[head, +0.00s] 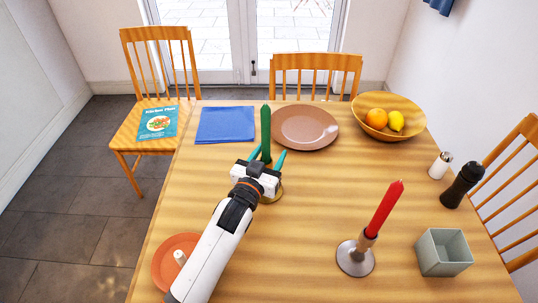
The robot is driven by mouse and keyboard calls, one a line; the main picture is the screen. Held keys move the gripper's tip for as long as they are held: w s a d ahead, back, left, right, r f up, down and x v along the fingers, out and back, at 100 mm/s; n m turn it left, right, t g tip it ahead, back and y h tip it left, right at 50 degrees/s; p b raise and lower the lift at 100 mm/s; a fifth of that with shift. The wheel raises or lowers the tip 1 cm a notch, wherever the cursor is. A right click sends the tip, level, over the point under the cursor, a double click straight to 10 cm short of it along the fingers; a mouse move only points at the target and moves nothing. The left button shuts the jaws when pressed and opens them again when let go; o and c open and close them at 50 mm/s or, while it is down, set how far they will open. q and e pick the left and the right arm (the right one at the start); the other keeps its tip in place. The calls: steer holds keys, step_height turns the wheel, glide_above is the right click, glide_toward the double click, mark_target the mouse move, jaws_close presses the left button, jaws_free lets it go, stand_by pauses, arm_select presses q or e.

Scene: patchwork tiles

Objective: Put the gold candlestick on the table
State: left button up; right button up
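The gold candlestick (277,196) stands on the wooden table (215,178), mostly hidden by my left gripper; a bit of its round gold base shows. An upright green candle (266,132) rises from it. My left gripper (267,158) is at the candlestick, its two teal fingers spread to either side of the candle's lower end. A gap shows beside the right finger, so it looks open. Whether a finger touches the stem is hidden. My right gripper is not in view.
A silver candlestick (355,259) with a red candle stands right front, beside a grey-green box (444,253). A brown plate (305,128), blue napkin (225,125), fruit bowl (411,108), shaker (440,165), pepper mill (462,186) and orange dish (165,270) surround clear table.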

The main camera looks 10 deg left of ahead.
arm_select(q)
steer(key=shift+r, duration=0.2)
steer(key=s+a, duration=0.2)
steer(key=s, duration=0.9)
steer(key=shift+s+a, duration=0.2)
steer(key=shift+s, duration=0.2)
